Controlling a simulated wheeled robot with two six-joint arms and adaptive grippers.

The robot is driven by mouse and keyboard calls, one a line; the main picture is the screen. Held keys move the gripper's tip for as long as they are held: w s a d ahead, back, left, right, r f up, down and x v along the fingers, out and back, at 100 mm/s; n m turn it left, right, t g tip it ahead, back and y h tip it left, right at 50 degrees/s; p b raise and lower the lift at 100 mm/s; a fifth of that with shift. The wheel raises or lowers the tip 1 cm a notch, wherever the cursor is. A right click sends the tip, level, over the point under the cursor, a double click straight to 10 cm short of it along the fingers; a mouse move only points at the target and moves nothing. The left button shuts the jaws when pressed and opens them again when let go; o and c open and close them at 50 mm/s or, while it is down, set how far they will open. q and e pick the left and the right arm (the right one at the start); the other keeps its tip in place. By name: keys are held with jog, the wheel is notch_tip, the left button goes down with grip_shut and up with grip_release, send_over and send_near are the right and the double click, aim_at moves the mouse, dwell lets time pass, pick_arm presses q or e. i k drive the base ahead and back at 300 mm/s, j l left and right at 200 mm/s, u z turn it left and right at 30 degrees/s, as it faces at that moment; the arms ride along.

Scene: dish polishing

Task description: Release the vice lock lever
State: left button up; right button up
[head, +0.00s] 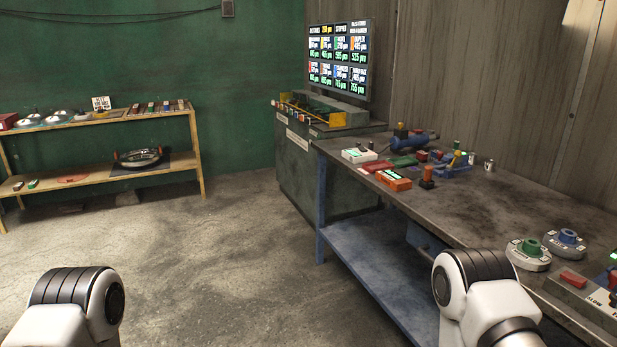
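I cannot make out a vice lock lever for certain in the head view. A low blue fixture (455,167), which may be the vice, sits on the far part of the grey workbench (480,205), but it is too small to tell its parts. A small red-topped upright piece (427,176) stands in front of it. Neither gripper is in view. Only a rounded white and dark section of each of my arms shows, at the lower left and at the lower right in front of the bench.
A blue motor-like cylinder (410,141) and an orange box (393,181) lie on the bench. Green (529,248) and blue (568,237) dials stand nearer. A green cabinet (325,165) and screen (340,57) are behind. A wooden shelf (100,120) stands left; the floor between is clear.

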aim_at(458, 153)
jog(key=i+z, duration=0.2)
jog(key=i, duration=0.2)
jog(key=i+j+z, duration=0.2)
jog(key=i, duration=0.25)
jog(key=i+j+z, duration=0.15)
jog(key=i, duration=0.25)
jog(key=i+j+z, duration=0.2)
jog(key=i, duration=0.2)
